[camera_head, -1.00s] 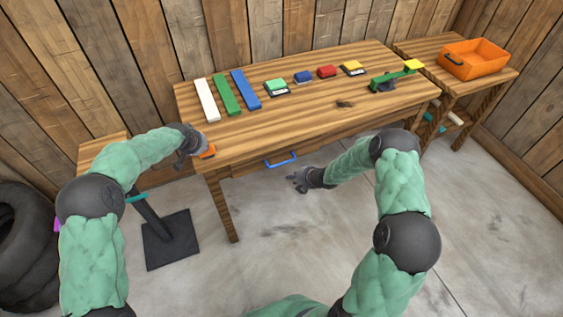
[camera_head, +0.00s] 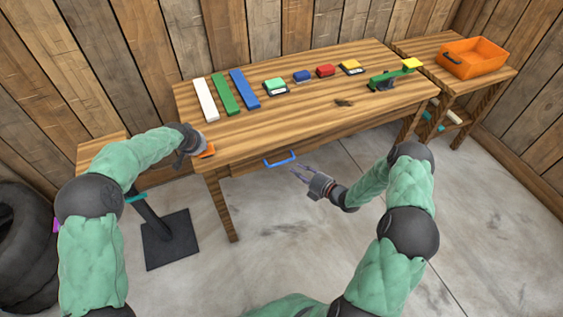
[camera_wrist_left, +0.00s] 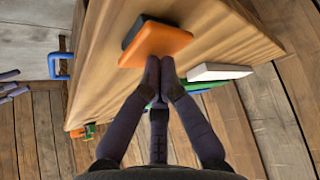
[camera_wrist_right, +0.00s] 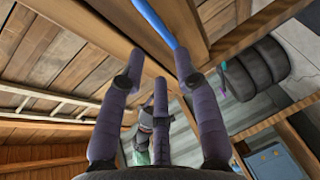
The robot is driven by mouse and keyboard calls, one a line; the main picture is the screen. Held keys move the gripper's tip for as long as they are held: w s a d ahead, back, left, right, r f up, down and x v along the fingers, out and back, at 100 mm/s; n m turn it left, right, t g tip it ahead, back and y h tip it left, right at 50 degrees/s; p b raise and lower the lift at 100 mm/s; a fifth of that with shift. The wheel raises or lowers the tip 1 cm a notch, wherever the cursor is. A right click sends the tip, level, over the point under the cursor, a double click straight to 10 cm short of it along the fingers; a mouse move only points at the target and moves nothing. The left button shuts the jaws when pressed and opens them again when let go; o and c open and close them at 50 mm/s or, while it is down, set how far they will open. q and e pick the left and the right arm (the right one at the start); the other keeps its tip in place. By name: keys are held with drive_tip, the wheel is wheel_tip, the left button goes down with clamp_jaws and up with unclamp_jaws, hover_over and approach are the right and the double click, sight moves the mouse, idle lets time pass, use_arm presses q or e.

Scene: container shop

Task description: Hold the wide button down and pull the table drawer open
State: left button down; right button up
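The wide orange button (camera_head: 207,151) sits on the front left corner of the wooden table. My left gripper (camera_head: 190,148) is over it; in the left wrist view its fingers (camera_wrist_left: 159,72) are shut together with their tips against the orange button (camera_wrist_left: 155,44). How far the button is down I cannot tell. The blue drawer handle (camera_head: 281,161) is on the table's front. My right gripper (camera_head: 300,173) is below and right of it, fingers pointing at it. In the right wrist view the fingers (camera_wrist_right: 160,78) are open and empty, with the blue handle (camera_wrist_right: 156,22) ahead, apart from them.
On the table are white (camera_head: 206,100), green (camera_head: 225,96) and blue (camera_head: 245,90) strips, several small buttons along the back, and a green lever (camera_head: 391,79). An orange bin (camera_head: 473,58) stands on a side table. Floor before the drawer is clear.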

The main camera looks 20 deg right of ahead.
sight(283, 162)
drive_tip(key=x, duration=1)
clamp_jaws()
